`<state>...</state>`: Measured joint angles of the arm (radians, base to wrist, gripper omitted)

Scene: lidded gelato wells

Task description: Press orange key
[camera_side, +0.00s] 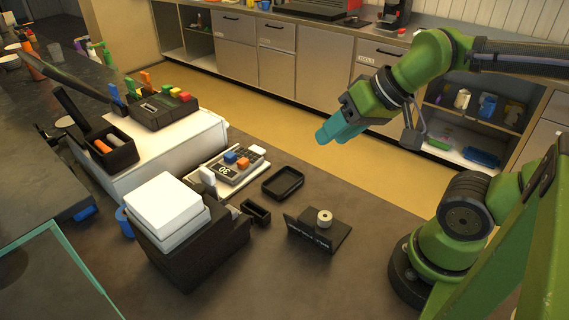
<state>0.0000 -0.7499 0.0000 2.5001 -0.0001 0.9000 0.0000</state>
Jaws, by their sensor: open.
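An orange key (243,163) stands up from a small dark keypad device (225,170) marked with white characters, left of the picture's middle. A blue key (230,157) sits just left of it. My gripper (324,135) has teal fingers and hangs in the air to the right of the device and well apart from it. Its fingers point down and left, and the gap between them is hard to make out from this side. Nothing shows held in it.
A black tray (283,183) and a small black box (256,212) lie near the device. A dark stand with a pale roll (325,218) is right of them. A white box stack (168,205) stands in front. A machine with coloured keys (163,109) sits behind left.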

